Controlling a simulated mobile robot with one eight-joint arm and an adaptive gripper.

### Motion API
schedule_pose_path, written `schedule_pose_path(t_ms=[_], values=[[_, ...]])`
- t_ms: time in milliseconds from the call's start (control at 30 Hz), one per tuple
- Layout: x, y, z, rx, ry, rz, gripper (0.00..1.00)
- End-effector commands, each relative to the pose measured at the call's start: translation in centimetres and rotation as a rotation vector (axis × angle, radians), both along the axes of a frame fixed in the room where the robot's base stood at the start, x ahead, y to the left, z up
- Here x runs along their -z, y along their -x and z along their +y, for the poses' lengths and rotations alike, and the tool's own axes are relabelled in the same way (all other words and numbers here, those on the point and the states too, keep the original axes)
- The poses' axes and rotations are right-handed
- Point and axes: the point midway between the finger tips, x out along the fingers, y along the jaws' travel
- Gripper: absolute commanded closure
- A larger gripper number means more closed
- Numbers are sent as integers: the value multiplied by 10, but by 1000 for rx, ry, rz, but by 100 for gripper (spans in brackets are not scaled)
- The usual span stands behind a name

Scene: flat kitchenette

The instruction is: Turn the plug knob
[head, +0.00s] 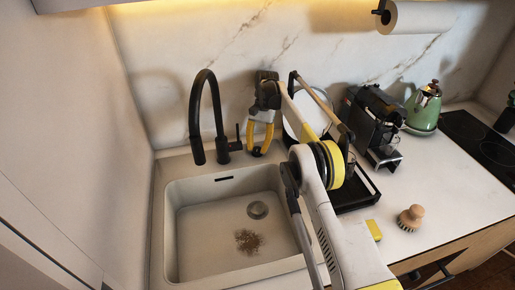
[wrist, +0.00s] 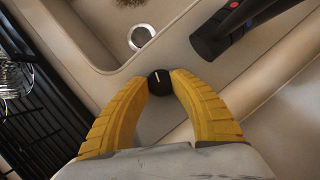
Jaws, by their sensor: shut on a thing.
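The plug knob is a small black round knob with a pale line on its top, on the sink's rim; it shows in the wrist view (wrist: 159,82). My gripper (wrist: 159,83) has its two yellow fingers closed around the knob, one on each side. The pale line runs roughly up and down in the wrist view, slightly tilted. In the head view my gripper (head: 259,151) points down at the back edge of the sink, right of the black faucet. The knob itself is hard to make out there, hidden by the fingers.
The beige sink (head: 170,215) has a round drain (head: 257,210) and brown crumbs (head: 248,241). The black faucet (head: 208,105) stands close to my gripper's left. A dish rack (head: 358,198) stands to the right, with a coffee machine (head: 372,118) beyond.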

Motion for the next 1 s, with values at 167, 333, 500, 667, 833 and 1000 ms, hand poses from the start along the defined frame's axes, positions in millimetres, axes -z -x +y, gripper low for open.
schedule_pose_path(t_ms=[167,333,500,667,833,1000], values=[[0,0,0,1,0,0,100],[0,0,0,1,0,0,48],[0,0,0,1,0,0,48],[0,0,0,14,0,0,48],[0,0,-2,128,-1,-1,48],[0,2,-2,401,-1,0,48]])
